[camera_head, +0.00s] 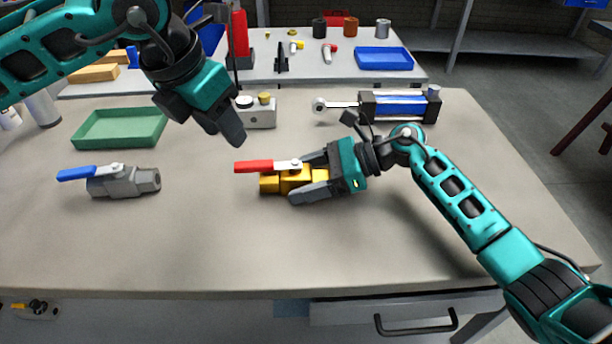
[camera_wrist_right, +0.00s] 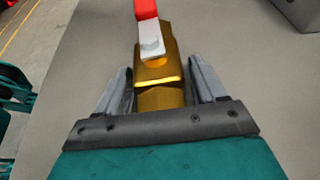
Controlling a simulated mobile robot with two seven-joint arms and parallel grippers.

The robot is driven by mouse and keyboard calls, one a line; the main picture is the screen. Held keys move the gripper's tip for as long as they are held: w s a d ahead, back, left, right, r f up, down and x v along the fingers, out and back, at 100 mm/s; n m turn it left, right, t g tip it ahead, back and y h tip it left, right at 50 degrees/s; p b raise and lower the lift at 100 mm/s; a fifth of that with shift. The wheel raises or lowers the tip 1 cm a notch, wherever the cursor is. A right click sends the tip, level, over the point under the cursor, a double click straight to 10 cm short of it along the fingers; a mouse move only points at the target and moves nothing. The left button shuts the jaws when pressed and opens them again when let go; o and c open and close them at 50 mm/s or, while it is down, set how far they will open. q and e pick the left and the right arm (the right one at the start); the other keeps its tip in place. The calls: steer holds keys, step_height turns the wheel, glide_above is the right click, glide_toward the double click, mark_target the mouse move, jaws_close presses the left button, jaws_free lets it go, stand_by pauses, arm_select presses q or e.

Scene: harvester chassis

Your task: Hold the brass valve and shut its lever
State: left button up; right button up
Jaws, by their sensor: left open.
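The brass valve (camera_head: 292,180) lies on the table in front of me. Its red lever (camera_head: 254,167) points left, roughly in line with the body. The right wrist view shows the brass body (camera_wrist_right: 158,73) between the two fingers (camera_wrist_right: 161,85), with the red lever (camera_wrist_right: 146,9) pointing away from the gripper. My left gripper (camera_head: 222,128) is open and empty, above the table, up and left of the valve. Its fingers overlap in the head view.
A grey valve with a blue lever (camera_head: 124,181) lies to the left. A green tray (camera_head: 120,127) sits behind it. A button box (camera_head: 257,113) and a blue cylinder (camera_head: 399,106) stand behind the brass valve. The table's front area is clear.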

jaws_close()
stand_by(1.1)
stand_by(0.9)
